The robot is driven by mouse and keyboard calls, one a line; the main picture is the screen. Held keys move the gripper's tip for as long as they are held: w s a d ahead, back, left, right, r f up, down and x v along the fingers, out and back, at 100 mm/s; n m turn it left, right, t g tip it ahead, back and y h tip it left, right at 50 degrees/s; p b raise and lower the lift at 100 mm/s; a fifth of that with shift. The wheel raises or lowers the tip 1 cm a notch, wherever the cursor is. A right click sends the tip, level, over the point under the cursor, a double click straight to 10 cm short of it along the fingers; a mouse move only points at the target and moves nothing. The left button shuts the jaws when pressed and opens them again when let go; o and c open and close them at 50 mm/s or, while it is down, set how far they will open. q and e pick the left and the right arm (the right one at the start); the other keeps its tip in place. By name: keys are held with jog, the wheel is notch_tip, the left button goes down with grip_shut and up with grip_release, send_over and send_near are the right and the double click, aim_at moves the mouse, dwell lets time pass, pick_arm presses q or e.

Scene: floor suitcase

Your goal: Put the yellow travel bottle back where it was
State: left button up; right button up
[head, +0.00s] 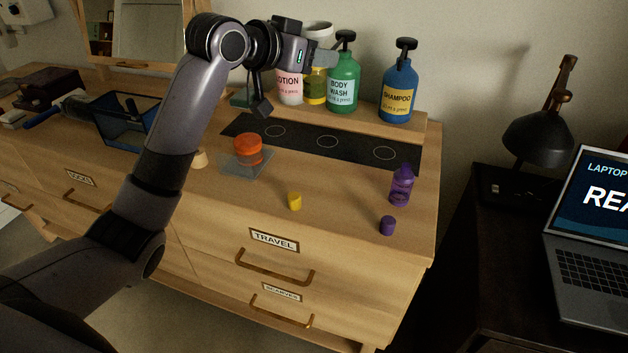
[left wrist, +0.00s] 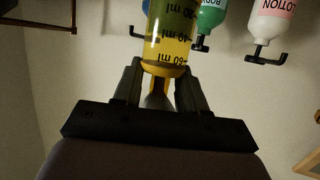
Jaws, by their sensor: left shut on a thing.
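My left gripper (head: 322,60) is shut on the yellow travel bottle (head: 315,88), gripping it at its top end and holding it roughly upright near the row of pump bottles. In the left wrist view the gripper (left wrist: 157,92) shows around the narrow end of the bottle (left wrist: 170,45), which has black ml marks. A yellow cap (head: 294,201) stands on the dresser top near its front edge. A black mat (head: 300,142) with three white rings lies on the dresser, with nothing standing on the rings. My right gripper is not in view.
Lotion (head: 290,86), body wash (head: 343,82) and shampoo (head: 398,88) pump bottles stand on the rear ledge. A purple bottle (head: 402,187) and purple cap (head: 388,225) stand at the right. An orange item (head: 247,148) sits on a clear tray (head: 240,172).

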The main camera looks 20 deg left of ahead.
pick_arm(q)
notch_tip(320, 180, down, 20)
jog(key=shift+a+r, duration=0.1)
jog(key=shift+r, duration=0.15)
jog(key=shift+f, duration=0.1)
jog(key=o, duration=1.2)
jog(key=shift+b, duration=0.3)
jog(key=shift+c, duration=0.2)
jog(key=shift+r, duration=0.2)
jog(key=shift+s+a, duration=0.1)
jog(key=shift+s, duration=0.05)
jog(key=v, duration=1.1)
jog(key=shift+s+a, duration=0.2)
